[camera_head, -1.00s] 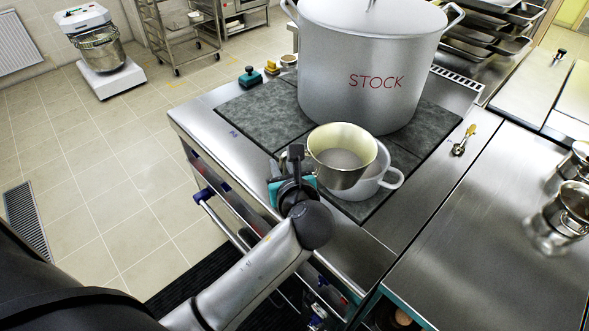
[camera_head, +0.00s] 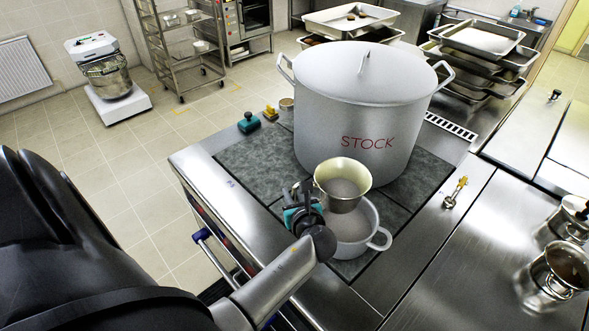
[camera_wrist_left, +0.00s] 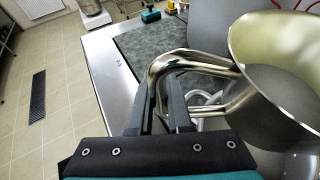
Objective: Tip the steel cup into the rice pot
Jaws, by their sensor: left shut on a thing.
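The steel cup (camera_head: 342,201) is in the air at the near side of the stock pot, its mouth up with little visible tilt. Greyish contents show inside it. It also shows at the right of the left wrist view (camera_wrist_left: 262,108). My left gripper (camera_head: 304,207) is shut on the cup's looped handle (camera_wrist_left: 205,62), at the cup's left. The rice pot (camera_head: 376,222), pale with a side handle, stands on the stove just below the cup. The cup covers part of its opening, and pale contents show inside. My right gripper is not in view.
A large lidded pot marked STOCK (camera_head: 362,115) stands close behind the cup. A small spoon-like utensil (camera_head: 455,192) lies on the steel counter to the right, with metal pots (camera_head: 560,268) farther right. A teal-handled object (camera_head: 249,122) sits at the stove's back left edge.

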